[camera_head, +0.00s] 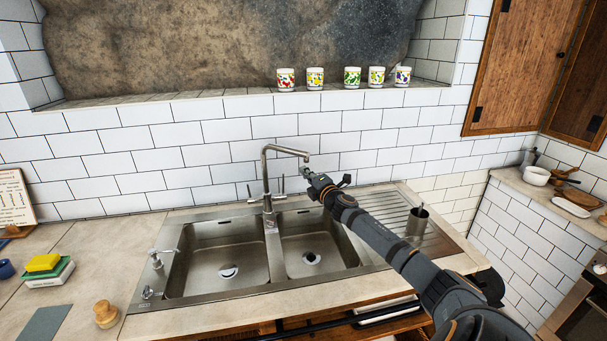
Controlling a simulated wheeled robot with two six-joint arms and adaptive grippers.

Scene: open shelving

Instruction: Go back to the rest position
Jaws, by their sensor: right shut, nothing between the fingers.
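My right arm comes in from the lower right and reaches over the right part of the sink. My right gripper (309,174) is at its end, just right of the tap, above the right basin's back edge. It is shut and empty. My left gripper is not in view. The steel sink (273,245) has two basins, both looking empty apart from their drains. The tap (267,180) stands behind them, its spout pointing right, close to my right gripper; I cannot tell if they touch.
Several patterned cups (352,77) stand on the ledge above. A metal cup (417,222) stands on the drainboard. Sponges (47,266), a wooden brush (105,314) and a soap dispenser (156,260) are at left. White bowls (535,175) sit on the far right counter.

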